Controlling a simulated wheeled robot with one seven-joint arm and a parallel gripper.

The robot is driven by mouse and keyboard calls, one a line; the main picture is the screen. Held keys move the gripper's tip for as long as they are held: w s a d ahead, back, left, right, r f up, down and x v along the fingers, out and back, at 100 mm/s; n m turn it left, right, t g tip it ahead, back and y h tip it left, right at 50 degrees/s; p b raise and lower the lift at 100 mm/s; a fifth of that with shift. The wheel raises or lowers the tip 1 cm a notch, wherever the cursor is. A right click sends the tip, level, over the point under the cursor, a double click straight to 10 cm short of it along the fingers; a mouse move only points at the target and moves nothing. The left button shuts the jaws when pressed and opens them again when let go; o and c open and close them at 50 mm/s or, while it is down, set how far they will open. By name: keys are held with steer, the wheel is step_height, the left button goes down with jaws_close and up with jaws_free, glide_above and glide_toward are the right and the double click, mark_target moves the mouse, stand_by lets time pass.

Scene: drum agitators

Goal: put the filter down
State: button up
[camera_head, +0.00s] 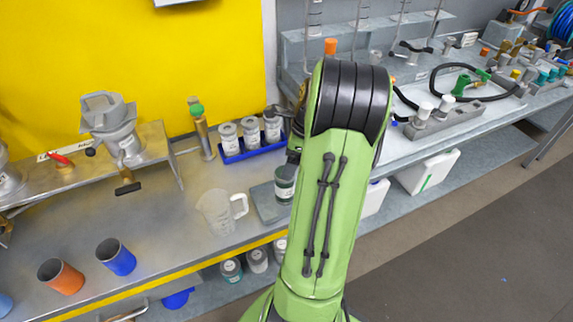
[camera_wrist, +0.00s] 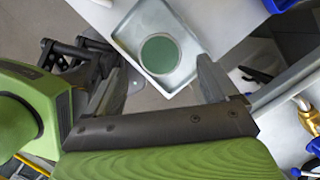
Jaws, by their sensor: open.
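A small dark-green and grey cylinder, which I take to be the filter (camera_head: 286,187), stands upright on a grey square tray (camera_head: 262,205) on the bench, partly hidden by my arm in the head view. In the wrist view its round green top (camera_wrist: 159,54) shows on the pale tray (camera_wrist: 186,22). My gripper (camera_wrist: 158,84) is open, with one finger on either side of the picture below the green top. Nothing shows held between the fingers. In the head view my arm mostly hides the gripper.
A clear jug (camera_head: 217,212) stands just left of the tray. Behind is a blue tray (camera_head: 252,153) with several grey jars. Blue (camera_head: 117,257) and orange (camera_head: 62,277) cups stand at the front left. Hoses and fittings crowd the right bench.

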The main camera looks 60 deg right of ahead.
steer(key=a+p+v, duration=0.1)
steer(key=p+v, duration=0.1)
steer(key=v, duration=0.5)
steer(key=w+a+r+n+h, duration=0.15)
steer(key=a+r+n, duration=0.25)
steer(key=a+n, duration=0.4)
steer(key=w+a+r+n+h, duration=0.1)
steer(key=w+a+r+n, duration=0.4)
steer(key=a, duration=0.6)
steer(key=s+a+n+t+y, duration=0.1)
steer(key=s+a+n+t, duration=0.1)
steer(key=s+a+n, duration=0.9)
steer(key=a+n, duration=0.1)
steer(key=n, duration=0.5)
steer(key=shift+s+a+f+n+t, duration=0.25)
steer(key=shift+s+a+n+t, duration=0.05)
steer(key=shift+s+a+n, duration=0.1)
steer(key=shift+r, duration=0.1)
steer(key=shift+r+p, duration=0.35)
steer(key=shift+p, duration=0.1)
